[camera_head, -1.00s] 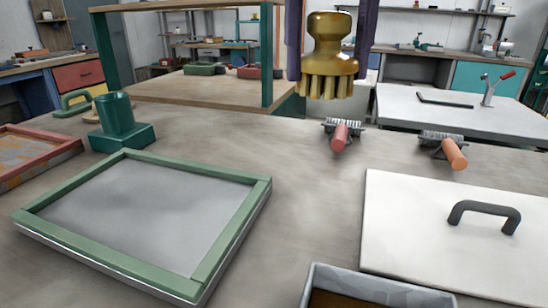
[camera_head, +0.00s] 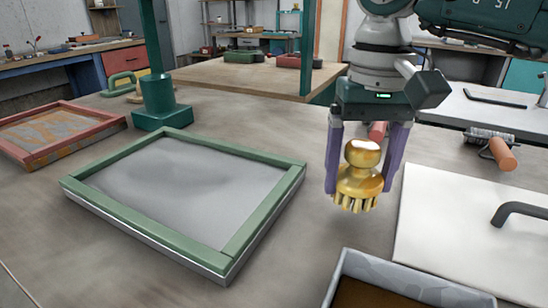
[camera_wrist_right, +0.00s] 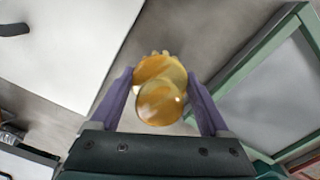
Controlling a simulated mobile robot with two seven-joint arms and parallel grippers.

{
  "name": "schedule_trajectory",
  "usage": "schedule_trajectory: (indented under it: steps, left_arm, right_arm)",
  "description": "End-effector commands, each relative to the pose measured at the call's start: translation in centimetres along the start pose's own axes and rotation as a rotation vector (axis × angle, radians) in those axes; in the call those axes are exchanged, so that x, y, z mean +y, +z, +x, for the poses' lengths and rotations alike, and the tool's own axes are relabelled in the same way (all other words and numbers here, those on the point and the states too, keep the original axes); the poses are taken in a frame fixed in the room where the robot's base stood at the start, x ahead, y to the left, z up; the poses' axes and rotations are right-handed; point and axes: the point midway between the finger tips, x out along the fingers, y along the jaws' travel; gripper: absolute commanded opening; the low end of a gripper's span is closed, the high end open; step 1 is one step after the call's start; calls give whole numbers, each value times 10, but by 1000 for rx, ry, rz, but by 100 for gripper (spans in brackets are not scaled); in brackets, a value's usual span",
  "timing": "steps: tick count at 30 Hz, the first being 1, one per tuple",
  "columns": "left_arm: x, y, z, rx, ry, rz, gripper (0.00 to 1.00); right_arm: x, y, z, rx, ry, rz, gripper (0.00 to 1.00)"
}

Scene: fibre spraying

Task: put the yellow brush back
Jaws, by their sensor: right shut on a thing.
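The yellow brush (camera_head: 360,178) has a round golden knob and short bristles pointing down. My right gripper (camera_head: 358,188) is shut on it, with one purple finger on each side. The brush is upright and appears held above the grey table, to the right of the green frame. In the right wrist view the brush (camera_wrist_right: 158,92) sits between the two purple fingers. My left gripper is in neither view.
The green-edged frame (camera_head: 282,200) lies left of the brush. A grey box (camera_head: 410,290) is at the front, and a white board (camera_head: 445,235) with a black handle is at right. A roller with an orange handle (camera_head: 503,153) lies behind the board. A green holder (camera_head: 161,118) stands at back left.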

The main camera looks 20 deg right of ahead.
Motion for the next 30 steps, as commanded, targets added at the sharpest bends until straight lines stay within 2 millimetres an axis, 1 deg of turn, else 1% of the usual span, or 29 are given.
schedule_trajectory:
  steps: [1,3,5,12,16,17,22,30]
  left_arm:
    - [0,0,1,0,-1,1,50]
    - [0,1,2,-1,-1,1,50]
    - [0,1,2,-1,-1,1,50]
    - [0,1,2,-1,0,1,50]
    - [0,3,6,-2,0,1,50]
    - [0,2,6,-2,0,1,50]
    - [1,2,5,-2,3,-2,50]
    - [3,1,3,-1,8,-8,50]
  right_arm:
    - [0,1,10,-6,1,1,35]
    - [0,1,22,-6,1,0,35]
    - [0,1,28,-3,0,0,35]
    - [0,0,29,0,1,-1,35]
    - [0,0,33,0,0,-1,35]
    - [0,0,33,-1,0,-1,81]
    - [0,0,32,-1,1,-1,100]
    - [0,0,30,-1,0,-1,100]
